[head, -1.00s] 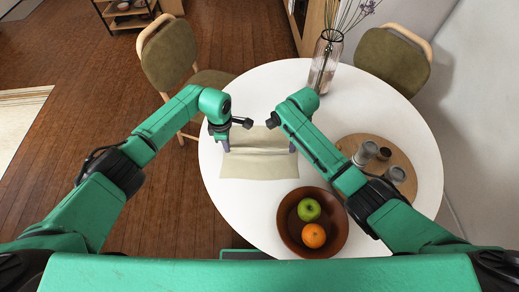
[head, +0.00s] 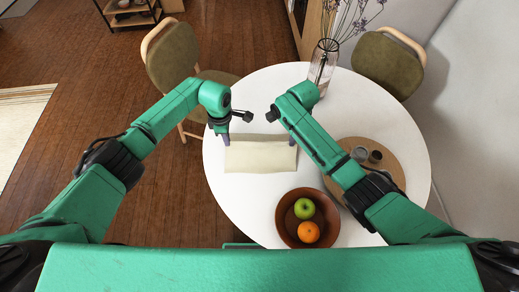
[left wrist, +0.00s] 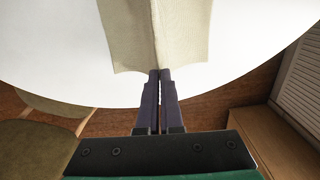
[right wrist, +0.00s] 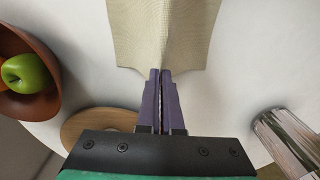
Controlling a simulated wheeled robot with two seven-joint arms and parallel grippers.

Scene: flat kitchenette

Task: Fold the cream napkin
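The cream napkin (head: 260,157) lies on the white round table, on the side toward the green chair at left. In the head view it looks like a short, wide strip. My left gripper (head: 226,141) is at its left end and my right gripper (head: 292,139) at its right end. In the left wrist view the fingers (left wrist: 160,73) are closed together on the napkin's edge, where a crease runs into them. In the right wrist view the fingers (right wrist: 160,73) are likewise closed at the opposite edge, with a crease between two sloping sides. The fingertips partly hide the pinched cloth.
A brown bowl (head: 283,228) with a green apple (head: 304,208) and an orange (head: 308,232) stands just in front of the napkin. A round wooden board (head: 392,166) with cups lies at right, under my right arm. A glass vase (head: 322,62) stands at the back.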

